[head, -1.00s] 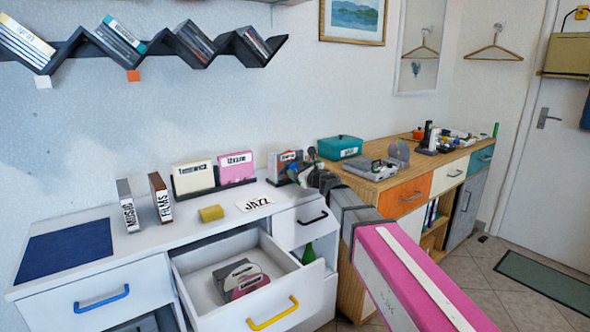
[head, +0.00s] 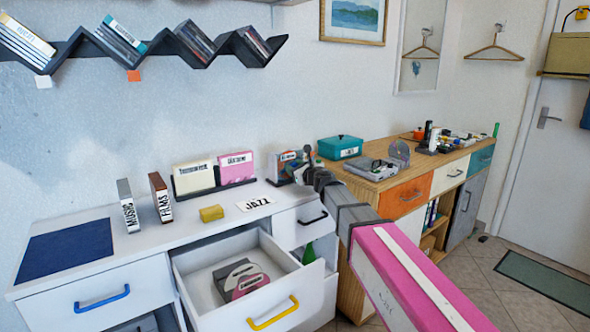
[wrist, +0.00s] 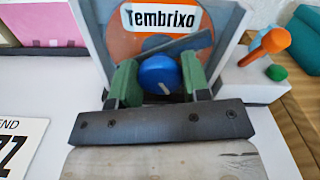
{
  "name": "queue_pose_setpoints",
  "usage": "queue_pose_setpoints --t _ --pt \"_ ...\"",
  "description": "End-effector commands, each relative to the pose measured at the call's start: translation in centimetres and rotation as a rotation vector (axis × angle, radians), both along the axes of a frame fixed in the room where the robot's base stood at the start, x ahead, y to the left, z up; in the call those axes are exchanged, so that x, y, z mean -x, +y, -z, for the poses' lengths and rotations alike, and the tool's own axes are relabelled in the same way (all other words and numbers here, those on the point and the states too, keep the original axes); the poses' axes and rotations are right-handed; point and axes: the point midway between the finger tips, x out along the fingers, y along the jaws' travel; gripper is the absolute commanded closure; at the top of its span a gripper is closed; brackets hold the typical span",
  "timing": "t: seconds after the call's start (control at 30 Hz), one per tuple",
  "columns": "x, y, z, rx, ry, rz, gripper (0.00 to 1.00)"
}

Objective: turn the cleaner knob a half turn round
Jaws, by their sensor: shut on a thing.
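A round blue knob (wrist: 158,76) with a short pale mark near its lower edge sits in the middle of the wrist view. My gripper (wrist: 157,78) has its two green fingers on either side of the knob and is shut on it. Behind the knob stands an orange disc labelled "Tembrixo" (wrist: 160,17) with a dark bar lying across it. In the head view my gripper (head: 307,160) is at the right end of the white cabinet's top, and the knob is hidden there.
An orange-tipped lever (wrist: 265,47) and a green button (wrist: 275,72) are close on the right. A "JAZZ" card (head: 254,203) lies to the left. An open drawer (head: 285,254) with a disc device inside is below. A teal box (head: 340,148) stands on the wooden cabinet.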

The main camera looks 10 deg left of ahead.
Motion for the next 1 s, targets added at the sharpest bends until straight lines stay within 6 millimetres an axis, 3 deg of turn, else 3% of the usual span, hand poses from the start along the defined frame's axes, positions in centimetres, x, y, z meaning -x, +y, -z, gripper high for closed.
queue_pose_setpoints --t 0.6,1.0 --pt "-0.01 -0.05 0.02 -0.249 0.292 -0.001 0.80" --pt "-0.03 -0.07 0.02 -0.332 0.389 -0.001 0.81"
